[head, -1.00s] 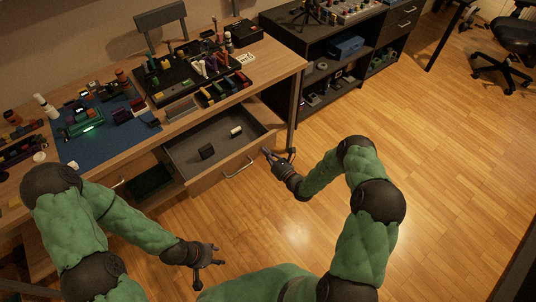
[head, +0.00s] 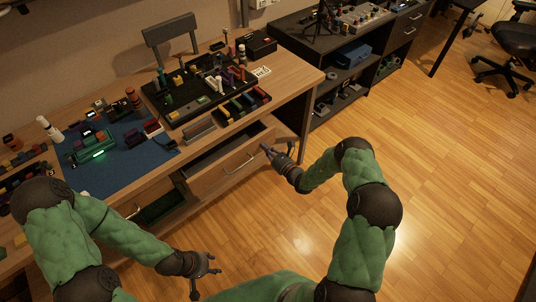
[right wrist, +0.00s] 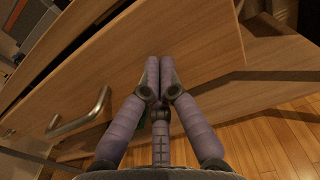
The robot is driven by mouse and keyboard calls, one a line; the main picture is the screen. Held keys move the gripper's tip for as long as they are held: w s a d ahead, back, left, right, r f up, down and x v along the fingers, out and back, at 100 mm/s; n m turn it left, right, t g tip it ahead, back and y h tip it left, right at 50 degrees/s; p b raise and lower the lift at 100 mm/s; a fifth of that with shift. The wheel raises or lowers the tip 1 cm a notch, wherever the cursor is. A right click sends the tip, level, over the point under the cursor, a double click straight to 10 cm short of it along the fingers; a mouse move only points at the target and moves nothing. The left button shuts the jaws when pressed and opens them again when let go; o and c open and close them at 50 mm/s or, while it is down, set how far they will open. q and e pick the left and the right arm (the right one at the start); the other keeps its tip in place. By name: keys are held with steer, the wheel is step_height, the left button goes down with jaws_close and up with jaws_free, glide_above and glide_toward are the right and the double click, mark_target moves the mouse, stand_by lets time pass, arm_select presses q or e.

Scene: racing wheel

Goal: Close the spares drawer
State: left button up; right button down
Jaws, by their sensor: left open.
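The drawer that I take to be the spares drawer has a pale wooden front (head: 212,180) with a metal bar handle (head: 240,164). In the head view it stands partly open under the right end of the desk, with a narrow strip of its grey inside showing. Its front (right wrist: 115,75) and handle (right wrist: 85,118) also show in the right wrist view. My right gripper (head: 278,149) is at the right end of this front. Its fingers (right wrist: 160,75) point at the wood, handle to their left; contact and grip are unclear. My left gripper (head: 205,277) is open and empty, low before the desk.
The desk top holds a blue mat (head: 110,178) and a black tray (head: 180,107) with several small parts. A dark shelf unit (head: 300,52) stands behind right. The floor (head: 450,170) at right is clear.

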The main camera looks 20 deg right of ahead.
steer(key=b+x, duration=0.3)
steer(key=x, duration=0.5)
steer(key=shift+w+a+f, duration=0.1)
steer(key=shift+w, duration=0.25)
arm_select(q)
step_height(320, 180, down, 4)
steer(key=shift+r, duration=0.25)
arm_select(e)
steer(key=shift+w+r, duration=0.1)
steer(key=shift+r, duration=0.25)
